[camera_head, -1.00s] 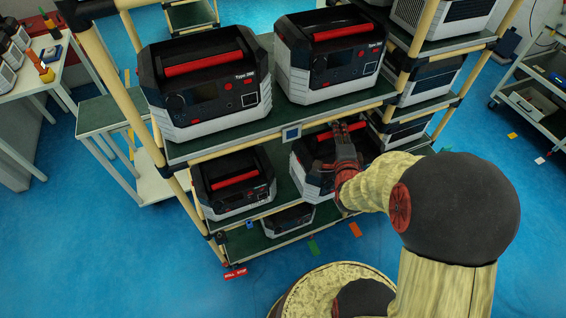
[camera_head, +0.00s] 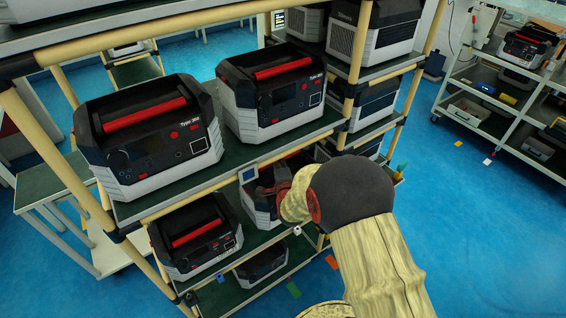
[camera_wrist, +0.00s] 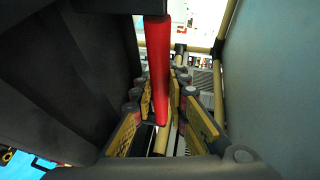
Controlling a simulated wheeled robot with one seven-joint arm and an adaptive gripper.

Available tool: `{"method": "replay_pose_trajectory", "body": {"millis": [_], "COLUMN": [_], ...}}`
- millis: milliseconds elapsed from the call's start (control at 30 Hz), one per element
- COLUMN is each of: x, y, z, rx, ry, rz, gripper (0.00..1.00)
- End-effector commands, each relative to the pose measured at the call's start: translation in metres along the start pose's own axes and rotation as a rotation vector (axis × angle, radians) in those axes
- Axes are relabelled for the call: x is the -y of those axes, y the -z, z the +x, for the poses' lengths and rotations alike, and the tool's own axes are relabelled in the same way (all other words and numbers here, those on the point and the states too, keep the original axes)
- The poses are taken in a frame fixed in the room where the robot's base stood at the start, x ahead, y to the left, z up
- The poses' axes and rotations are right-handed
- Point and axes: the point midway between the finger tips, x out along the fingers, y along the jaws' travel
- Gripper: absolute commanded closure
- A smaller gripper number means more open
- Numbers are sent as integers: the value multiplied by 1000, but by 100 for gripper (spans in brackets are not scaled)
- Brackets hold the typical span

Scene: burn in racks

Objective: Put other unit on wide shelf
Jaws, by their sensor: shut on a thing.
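A black and grey power unit (camera_head: 257,210) with a red handle is on the middle level of the rack, at its right side. My arm covers much of it. My gripper (camera_head: 283,188) reaches in over this unit from the right. In the wrist view, the red handle (camera_wrist: 158,65) runs between the yellow-padded fingers of my gripper (camera_wrist: 160,105), which are shut on it. I cannot tell whether the unit is clear of the shelf. Two similar units, left (camera_head: 150,140) and right (camera_head: 275,95), stand on the upper green shelf (camera_head: 180,188).
Another unit (camera_head: 195,235) stands left of the held one, and one (camera_head: 262,263) sits below. Beige rack posts (camera_head: 352,75) are close to my arm. Grey units (camera_head: 375,40) fill the rack behind.

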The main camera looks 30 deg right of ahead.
Motion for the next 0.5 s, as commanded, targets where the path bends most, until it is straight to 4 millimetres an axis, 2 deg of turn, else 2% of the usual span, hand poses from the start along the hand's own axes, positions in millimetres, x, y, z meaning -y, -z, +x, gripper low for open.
{"method": "replay_pose_trajectory", "body": {"millis": [33,200,500], "x": [5,-3,-9], "y": [-2,-8,-12], "z": [9,22,30], "rx": [-2,-1,-2], "ry": [21,24,25], "rz": [1,1,2], "gripper": [100,100,100]}}
